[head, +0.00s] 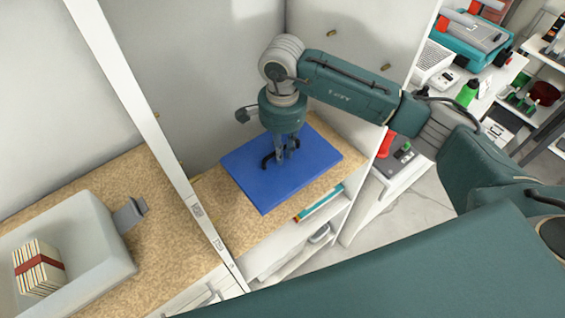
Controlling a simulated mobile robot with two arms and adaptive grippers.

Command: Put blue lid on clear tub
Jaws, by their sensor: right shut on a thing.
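The blue lid (318,158) is a flat rectangle lying on the cork-coloured shelf board in the right bay. My right gripper (281,157) points down at its middle and is shut on the small dark handle of the lid. The fingers partly hide the handle. The lid looks flat on the board; I cannot tell whether it is slightly raised. The clear tub (97,238), pale and translucent, stands without a cover on the shelf in the left bay, cut off by the left picture edge. A banded stack of cards or booklets (30,252) is in it. My left gripper is not in view.
A white upright post (150,115) stands between the two bays, between lid and tub. A grey clip-like part (130,214) juts out at the tub's right end. Books (318,204) sit on a lower shelf. Bare board (170,240) lies right of the tub.

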